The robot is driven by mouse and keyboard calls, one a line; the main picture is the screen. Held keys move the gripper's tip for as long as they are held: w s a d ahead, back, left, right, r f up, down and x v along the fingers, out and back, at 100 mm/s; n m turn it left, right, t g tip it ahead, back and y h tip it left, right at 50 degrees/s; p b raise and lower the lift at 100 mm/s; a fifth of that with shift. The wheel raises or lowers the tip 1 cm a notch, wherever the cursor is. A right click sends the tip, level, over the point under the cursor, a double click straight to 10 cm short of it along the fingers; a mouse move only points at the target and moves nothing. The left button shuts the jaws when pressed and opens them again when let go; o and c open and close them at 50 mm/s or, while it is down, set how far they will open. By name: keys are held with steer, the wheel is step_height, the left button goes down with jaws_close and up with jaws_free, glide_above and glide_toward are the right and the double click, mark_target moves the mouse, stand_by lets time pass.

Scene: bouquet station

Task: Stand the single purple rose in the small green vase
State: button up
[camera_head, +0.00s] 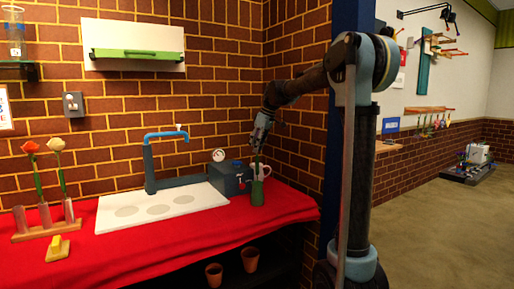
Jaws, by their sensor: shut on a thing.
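My gripper (258,142) is at the back right of the red-covered counter, pointing down. It is shut on a thin green stem (257,161), which I take to be the purple rose's. No purple bloom shows; the gripper seems to hide it. The stem is close to upright, its lower end at the mouth of the small green vase (257,193). I cannot tell whether it is inside the vase or in front of or behind it. A pale pinkish looped thing (266,170) shows at the vase's mouth.
A dark box (229,180) with a gauge stands just left of the vase. A blue tap (150,165) rises behind a white board (150,212). A wooden rack (47,231) holds an orange and a pale flower in tubes.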

steer(key=shift+f, duration=0.2)
stand_by(0.3)
steer(key=o, duration=1.4)
steer(key=v, duration=1.1)
steer(key=s+d+f+m, duration=0.3)
steer(key=s+d+f, duration=0.2)
steer(key=s+d, duration=0.3)
steer(key=s+d+f+m+h, duration=0.1)
steer(key=s+d+f+m, duration=0.2)
steer(key=s+f, duration=0.7)
steer(key=s+d+f+m+h, duration=0.1)
steer(key=s+d+f+m, duration=0.2)
steer(key=s+f, duration=0.7)
steer(key=s+d+f+m+h, duration=0.1)
steer(key=s+d+f+m, duration=0.2)
steer(key=s+d+f, duration=0.4)
steer(key=shift+s+f+m+h, duration=0.3)
steer(key=shift+s+f+h, duration=0.1)
steer(key=shift+s+f, duration=1.8)
